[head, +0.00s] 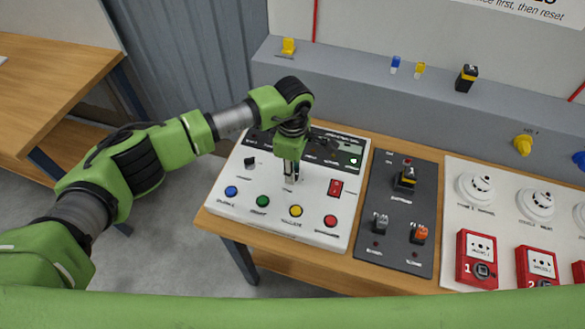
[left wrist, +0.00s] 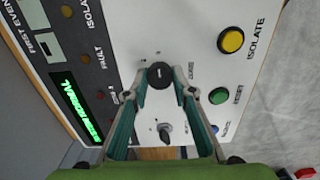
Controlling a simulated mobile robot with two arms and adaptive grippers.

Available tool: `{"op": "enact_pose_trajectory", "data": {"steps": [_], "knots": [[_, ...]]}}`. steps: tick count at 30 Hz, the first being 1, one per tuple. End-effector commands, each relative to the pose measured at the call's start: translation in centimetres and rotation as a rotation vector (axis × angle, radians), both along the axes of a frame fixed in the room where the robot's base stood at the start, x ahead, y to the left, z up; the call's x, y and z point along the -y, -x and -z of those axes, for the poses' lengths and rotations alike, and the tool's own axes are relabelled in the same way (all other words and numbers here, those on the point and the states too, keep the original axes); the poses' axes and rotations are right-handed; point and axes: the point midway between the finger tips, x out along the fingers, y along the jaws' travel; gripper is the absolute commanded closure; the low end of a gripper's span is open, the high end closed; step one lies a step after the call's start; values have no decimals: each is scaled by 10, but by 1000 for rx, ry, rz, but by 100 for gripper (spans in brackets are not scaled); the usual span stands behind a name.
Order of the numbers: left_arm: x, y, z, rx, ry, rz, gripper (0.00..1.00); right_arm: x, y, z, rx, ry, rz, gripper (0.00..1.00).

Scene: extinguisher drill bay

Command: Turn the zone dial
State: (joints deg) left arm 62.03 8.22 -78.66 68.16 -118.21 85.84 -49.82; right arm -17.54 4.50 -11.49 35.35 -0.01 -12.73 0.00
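The zone dial (left wrist: 160,75) is a round black knob with a pale mark on a white control panel (head: 228,207). In the left wrist view it sits between the fingertips of my left gripper (left wrist: 160,83). The tips flank it closely on both sides and appear to press on it. In the head view my left gripper (head: 291,178) points down at the panel and mostly hides the dial. My right gripper is not in view.
A dark switch panel (head: 382,214) and red call points (head: 476,258) lie to the right.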

Motion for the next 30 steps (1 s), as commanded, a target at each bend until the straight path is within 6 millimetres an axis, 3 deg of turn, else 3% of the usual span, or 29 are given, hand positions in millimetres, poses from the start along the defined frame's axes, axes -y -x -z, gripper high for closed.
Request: {"op": "enact_pose_trajectory", "data": {"steps": [8, 14, 30], "knots": [[0, 0, 1, 0, 1, -30, 97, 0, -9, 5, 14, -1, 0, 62], [-1, -1, 3, 2, 0, -125, 97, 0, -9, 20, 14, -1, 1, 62], [-1, -1, 5, 2, 0, -611, 97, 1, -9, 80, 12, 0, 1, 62]]}}
